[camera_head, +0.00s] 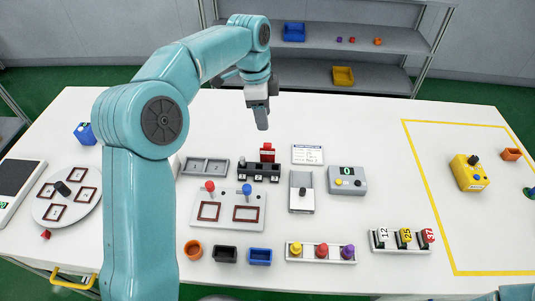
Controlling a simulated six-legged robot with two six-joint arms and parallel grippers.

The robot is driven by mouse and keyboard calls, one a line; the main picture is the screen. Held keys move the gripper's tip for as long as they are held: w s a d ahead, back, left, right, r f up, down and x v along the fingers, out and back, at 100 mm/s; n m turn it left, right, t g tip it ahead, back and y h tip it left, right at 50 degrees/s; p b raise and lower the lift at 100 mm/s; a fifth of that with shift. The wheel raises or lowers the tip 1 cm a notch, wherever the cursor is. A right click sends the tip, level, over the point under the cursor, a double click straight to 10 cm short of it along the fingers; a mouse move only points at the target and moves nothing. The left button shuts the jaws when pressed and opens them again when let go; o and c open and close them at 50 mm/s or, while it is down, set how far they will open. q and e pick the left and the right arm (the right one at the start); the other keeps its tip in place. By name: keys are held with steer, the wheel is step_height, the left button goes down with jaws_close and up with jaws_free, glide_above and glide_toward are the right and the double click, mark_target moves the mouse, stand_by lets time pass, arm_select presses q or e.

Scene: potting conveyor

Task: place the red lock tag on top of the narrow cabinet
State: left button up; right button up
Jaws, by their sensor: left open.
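A small red tag-like piece with a pale label (267,153) stands at a dark block with several switches (259,172), near the middle of the white table. It looks like the red lock tag. My left gripper (262,118) hangs above the table, fingers down, just behind the red piece in the picture and apart from it. It is open, with nothing seen in it. No narrow cabinet can be made out for sure. My right gripper is out of view; only a bit of my right arm shows at the bottom right.
A panel with red and blue knobs (227,208), a slim grey unit (301,201) and a counter box (347,181) stand nearby. A numbered tag rack (398,249) is at front right. A yellow control box (469,173) stands inside the yellow outline. The table's back right is clear.

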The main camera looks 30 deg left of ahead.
mark_target(268, 144)
arm_select(q)
steer(key=f, duration=0.5)
steer(key=shift+w+d+f, duration=0.25)
steer(key=shift+f, duration=0.15)
steer(key=f, duration=0.5)
steer(key=shift+s+d+f, duration=0.15)
steer(key=shift+d, duration=0.25)
jaws_close()
